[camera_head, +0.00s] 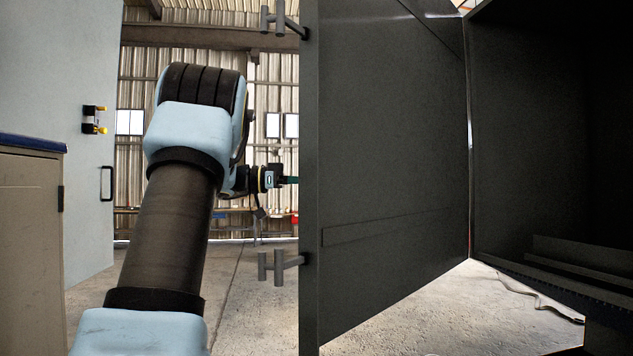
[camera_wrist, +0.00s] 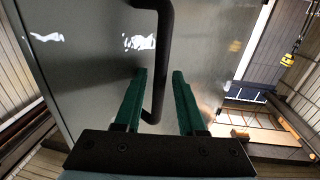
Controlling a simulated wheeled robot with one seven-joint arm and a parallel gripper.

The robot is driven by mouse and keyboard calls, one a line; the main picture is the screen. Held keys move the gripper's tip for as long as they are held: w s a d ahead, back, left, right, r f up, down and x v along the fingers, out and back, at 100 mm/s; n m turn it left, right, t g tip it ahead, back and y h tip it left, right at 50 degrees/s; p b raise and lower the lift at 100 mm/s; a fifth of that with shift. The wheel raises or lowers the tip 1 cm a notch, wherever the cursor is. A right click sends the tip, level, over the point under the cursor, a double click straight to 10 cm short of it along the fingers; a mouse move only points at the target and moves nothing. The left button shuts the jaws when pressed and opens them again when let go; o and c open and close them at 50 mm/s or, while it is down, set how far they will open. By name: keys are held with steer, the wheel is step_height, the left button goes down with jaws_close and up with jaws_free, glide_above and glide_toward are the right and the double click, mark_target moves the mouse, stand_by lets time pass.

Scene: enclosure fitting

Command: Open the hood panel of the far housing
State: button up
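A large dark panel (camera_head: 395,150) stands swung out from a dark, open housing (camera_head: 540,130) at the right of the head view. My gripper (camera_head: 290,180) is at the panel's left edge, with its fingertips partly hidden behind that edge. In the wrist view my gripper (camera_wrist: 160,95) has its two green fingers apart. A black bar handle (camera_wrist: 162,60) on a grey panel face (camera_wrist: 85,45) runs down between the fingers, and its lower end bends there. Gaps show beside the bar, so the fingers do not look closed on it. I cannot tell which housing is the far one.
Grey pegged fittings (camera_head: 278,267) stick out from the panel's left edge, above and below my gripper. A pale blue cabinet door (camera_head: 60,90) with a black handle (camera_head: 107,184) and a beige cabinet (camera_head: 30,230) stand at left. Concrete floor (camera_head: 245,290) is open between.

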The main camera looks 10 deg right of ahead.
stand_by(0.3)
steer(key=a+b, duration=0.3)
steer(key=a, duration=0.7)
steer(key=shift+w+a, duration=0.15)
steer(key=shift+a, duration=0.25)
steer(key=shift+w, duration=0.1)
